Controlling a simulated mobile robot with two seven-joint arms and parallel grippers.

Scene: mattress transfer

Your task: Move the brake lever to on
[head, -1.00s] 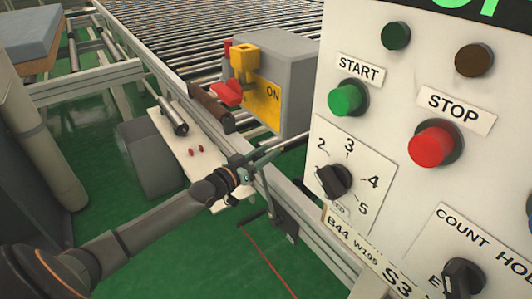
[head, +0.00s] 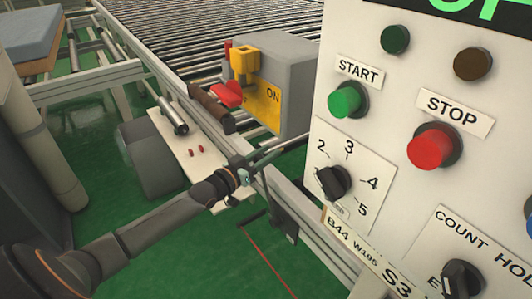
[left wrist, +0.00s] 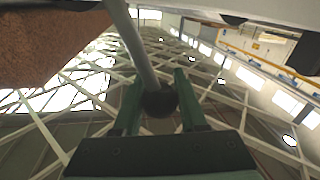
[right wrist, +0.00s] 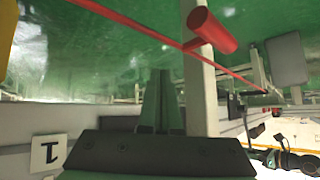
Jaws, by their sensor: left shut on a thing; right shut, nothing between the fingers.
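My left gripper (head: 248,172) is beside the conveyor's side rail in the head view, left of the control panel. In the left wrist view, the brake lever shows as a grey rod (left wrist: 134,42) with a dark round knob (left wrist: 158,100). The left gripper's two dark green fingers are on either side of the knob, shut on it. In the head view its fingertips and the knob are too small or hidden to make out. My right gripper (right wrist: 161,100) shows only in the right wrist view, with its fingers shut together and nothing between them.
The white control panel (head: 405,95) fills the right side. A grey box with a yellow ON plate (head: 265,102) stands by the roller conveyor (head: 200,35). A red handle (right wrist: 212,30) on a red cord hangs near the right gripper. Green floor lies below.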

